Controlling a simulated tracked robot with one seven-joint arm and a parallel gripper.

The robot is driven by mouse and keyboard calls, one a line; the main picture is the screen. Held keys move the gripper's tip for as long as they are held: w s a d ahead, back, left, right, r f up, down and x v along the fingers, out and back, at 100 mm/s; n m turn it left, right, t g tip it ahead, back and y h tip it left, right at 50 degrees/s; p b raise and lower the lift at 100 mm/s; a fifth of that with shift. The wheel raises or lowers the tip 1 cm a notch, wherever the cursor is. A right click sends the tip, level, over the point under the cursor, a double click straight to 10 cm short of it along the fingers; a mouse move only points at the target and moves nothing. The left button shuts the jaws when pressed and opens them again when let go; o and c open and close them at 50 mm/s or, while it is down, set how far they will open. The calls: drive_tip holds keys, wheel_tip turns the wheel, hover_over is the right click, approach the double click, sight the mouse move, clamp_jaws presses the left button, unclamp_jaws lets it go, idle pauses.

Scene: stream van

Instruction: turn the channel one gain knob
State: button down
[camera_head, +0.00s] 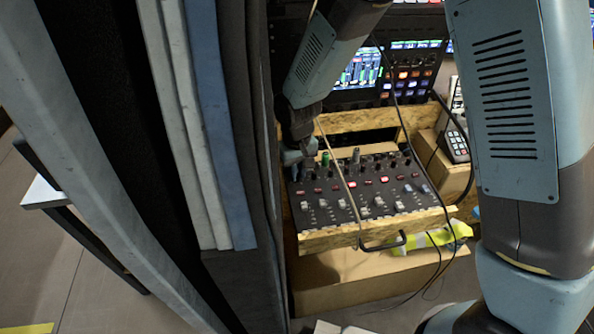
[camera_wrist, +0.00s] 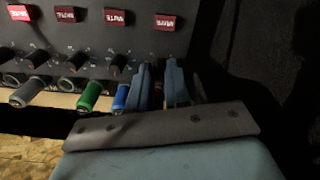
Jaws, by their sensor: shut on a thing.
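The mixer (camera_head: 365,188) sits on a wooden shelf, with knobs along its back edge and mute buttons and faders in front. My gripper (camera_head: 299,160) reaches down to the mixer's back left corner. In the wrist view, my gripper's two blue-grey fingers (camera_wrist: 160,85) are close together at the end of the knob row, under the last mute button (camera_wrist: 165,22). They are shut on the end knob, which they mostly hide. The knob's pointer angle cannot be seen.
A padded wall panel (camera_head: 230,130) stands close to the mixer's left side. A cable (camera_head: 343,180) hangs across the mixer. Lit screens (camera_head: 360,70) stand behind it.

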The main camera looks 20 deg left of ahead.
drive_tip(key=shift+n, duration=1)
drive_tip(key=c, duration=1.1)
unclamp_jaws()
drive_tip(key=shift+r, duration=0.1)
wheel_tip(320, 180, up, 14)
drive_tip(key=shift+f, duration=0.25)
